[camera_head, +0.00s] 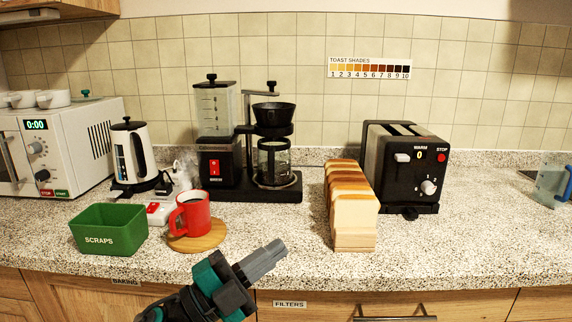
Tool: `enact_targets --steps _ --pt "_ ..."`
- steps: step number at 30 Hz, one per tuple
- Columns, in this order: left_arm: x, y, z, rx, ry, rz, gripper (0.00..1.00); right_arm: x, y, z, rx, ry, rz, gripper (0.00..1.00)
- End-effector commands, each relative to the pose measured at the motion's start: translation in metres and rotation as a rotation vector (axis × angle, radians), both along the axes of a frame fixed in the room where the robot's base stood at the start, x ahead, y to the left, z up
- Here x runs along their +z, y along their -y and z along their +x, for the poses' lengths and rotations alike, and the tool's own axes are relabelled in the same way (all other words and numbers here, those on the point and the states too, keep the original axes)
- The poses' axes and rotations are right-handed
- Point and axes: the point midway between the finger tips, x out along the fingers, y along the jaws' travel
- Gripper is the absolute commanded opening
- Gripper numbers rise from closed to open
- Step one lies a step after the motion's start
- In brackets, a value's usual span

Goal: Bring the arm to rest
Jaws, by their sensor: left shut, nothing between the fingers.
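My left gripper (268,256) comes in from the bottom left and hangs in front of the counter's front edge, above the drawer fronts. Its grey fingers are shut together with nothing between them, and they point up and to the right. It is apart from the red mug (193,216), which stands upright on a round wooden coaster (212,239) with dark liquid in it. My right gripper does not show.
A green scraps bin (108,229) stands left of the mug. A coffee maker (271,189), a sliced loaf (352,215) and a black toaster (408,165) stand further back and right. A kettle (130,155) and microwave (72,145) are at left. Counter right of the toaster is mostly clear.

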Motion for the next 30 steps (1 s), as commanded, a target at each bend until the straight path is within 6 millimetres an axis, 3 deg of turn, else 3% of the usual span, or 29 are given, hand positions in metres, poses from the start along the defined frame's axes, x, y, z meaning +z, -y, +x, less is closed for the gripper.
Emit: enact_targets --steps 5,8,12,16,18,22,30 --pt "-0.064 -0.051 -0.002 0.248 -0.394 -0.25 0.0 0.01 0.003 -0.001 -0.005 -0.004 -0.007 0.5" --pt "-0.115 -0.081 -0.016 0.393 -0.63 -0.347 0.0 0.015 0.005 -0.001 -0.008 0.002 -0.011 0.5" --pt "-0.192 -0.118 -0.061 0.586 -0.972 -0.437 0.0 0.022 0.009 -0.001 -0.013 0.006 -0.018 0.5" --pt "-0.247 -0.139 -0.113 0.715 -1.231 -0.478 0.0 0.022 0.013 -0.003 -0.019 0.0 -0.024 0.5" --pt "-0.266 -0.145 -0.136 0.759 -1.327 -0.488 0.0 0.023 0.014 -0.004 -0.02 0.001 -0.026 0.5" --pt "-0.284 -0.15 -0.162 0.801 -1.429 -0.499 0.0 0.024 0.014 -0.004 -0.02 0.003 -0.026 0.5" --pt "-0.287 -0.151 -0.166 0.808 -1.448 -0.502 0.0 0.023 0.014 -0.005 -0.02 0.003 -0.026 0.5"
